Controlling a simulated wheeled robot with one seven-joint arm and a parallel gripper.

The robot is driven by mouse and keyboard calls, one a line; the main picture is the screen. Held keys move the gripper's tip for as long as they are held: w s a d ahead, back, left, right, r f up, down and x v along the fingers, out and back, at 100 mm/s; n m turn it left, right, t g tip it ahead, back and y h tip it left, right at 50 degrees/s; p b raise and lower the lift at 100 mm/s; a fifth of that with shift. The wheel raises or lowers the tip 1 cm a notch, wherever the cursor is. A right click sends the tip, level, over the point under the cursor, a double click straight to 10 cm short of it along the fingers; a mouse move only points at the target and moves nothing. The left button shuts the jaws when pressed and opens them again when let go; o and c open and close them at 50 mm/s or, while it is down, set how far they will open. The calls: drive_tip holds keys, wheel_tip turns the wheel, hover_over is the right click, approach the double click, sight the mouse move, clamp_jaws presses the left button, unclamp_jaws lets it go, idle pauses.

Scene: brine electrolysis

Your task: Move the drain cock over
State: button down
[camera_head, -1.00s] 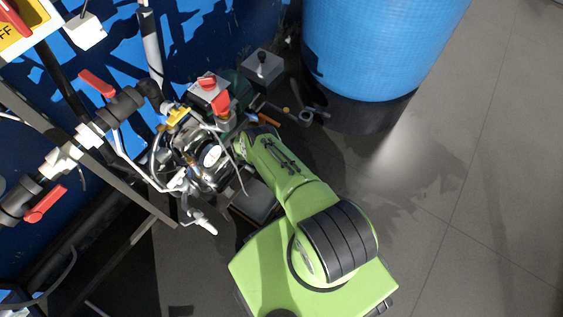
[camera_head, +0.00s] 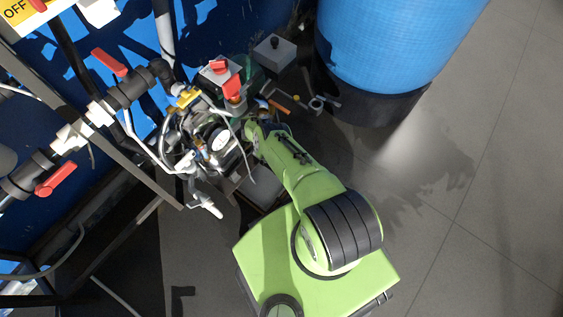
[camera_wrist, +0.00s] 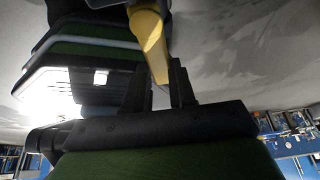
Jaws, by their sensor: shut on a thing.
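A yellow, tapered lever, which looks like the drain cock's handle (camera_wrist: 149,38), hangs from the top of the wrist view. Its narrow tip lies between the two dark fingers of my gripper (camera_wrist: 160,82), which is shut on it. The cock's body is mostly out of that view. In the head view my green arm (camera_head: 310,190) reaches toward the equipment cluster. My gripper and the held lever are hidden there behind the arm and equipment.
A large blue barrel (camera_head: 395,45) stands right of the cluster. Pipes with red-handled valves (camera_head: 109,62) run along the left. A grey box with a black knob (camera_head: 274,54) sits behind the cluster. A white spout (camera_head: 205,203) sticks out near my arm. Floor at right is clear.

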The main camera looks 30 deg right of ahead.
drive_tip(key=shift+a+m, duration=0.15)
drive_tip(key=shift+m, duration=0.15)
drive_tip(key=c, duration=0.9)
unclamp_jaws()
